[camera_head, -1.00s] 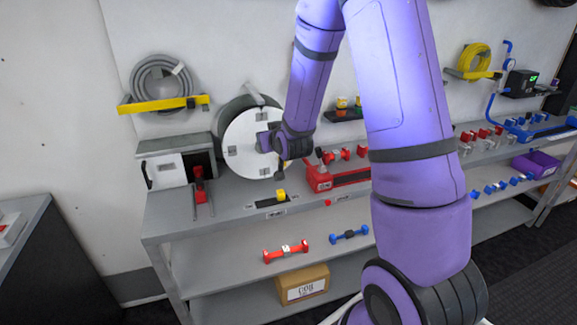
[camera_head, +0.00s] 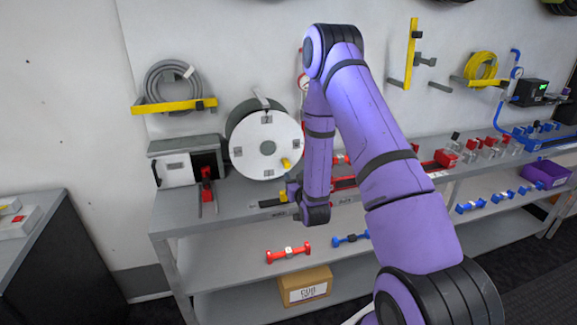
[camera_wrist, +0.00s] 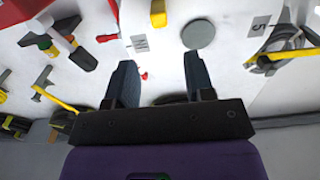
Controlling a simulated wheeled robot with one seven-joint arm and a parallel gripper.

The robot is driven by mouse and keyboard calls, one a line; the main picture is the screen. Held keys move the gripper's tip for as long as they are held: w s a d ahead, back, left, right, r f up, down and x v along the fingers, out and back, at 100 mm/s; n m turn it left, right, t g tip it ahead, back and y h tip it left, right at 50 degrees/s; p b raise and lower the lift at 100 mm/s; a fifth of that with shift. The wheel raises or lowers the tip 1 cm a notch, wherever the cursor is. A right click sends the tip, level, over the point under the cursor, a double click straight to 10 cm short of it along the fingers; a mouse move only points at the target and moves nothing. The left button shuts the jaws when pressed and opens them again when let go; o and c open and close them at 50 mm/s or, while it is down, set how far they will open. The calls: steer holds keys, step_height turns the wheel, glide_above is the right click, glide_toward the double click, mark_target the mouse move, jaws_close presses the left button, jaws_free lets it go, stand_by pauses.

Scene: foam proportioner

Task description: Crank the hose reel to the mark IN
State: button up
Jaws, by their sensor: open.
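The hose reel (camera_head: 252,137) has a white round face with small dark-printed labels near its rim. Its yellow crank knob (camera_head: 285,163) sits at the lower right of the face. In the wrist view the yellow knob (camera_wrist: 158,12) is at the top edge, close to a label (camera_wrist: 140,43) that appears to read IN, upside down. A grey round hub (camera_wrist: 198,34) shows beside it. My gripper (camera_head: 290,190) is below and right of the face, apart from the knob. In the wrist view my gripper (camera_wrist: 160,85) is open, with nothing held between its fingers.
A grey box with a red-handled part (camera_head: 207,185) stands left of the reel on the shelf top. A red rack (camera_head: 343,183) is partly hidden behind my arm. A grey hose (camera_head: 170,82) hangs above left. Lower shelves hold red and blue fittings and a cardboard box (camera_head: 304,288).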

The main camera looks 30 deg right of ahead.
mark_target(288, 164)
steer(key=x, duration=0.9)
steer(key=shift+w, duration=0.1)
jaws_close()
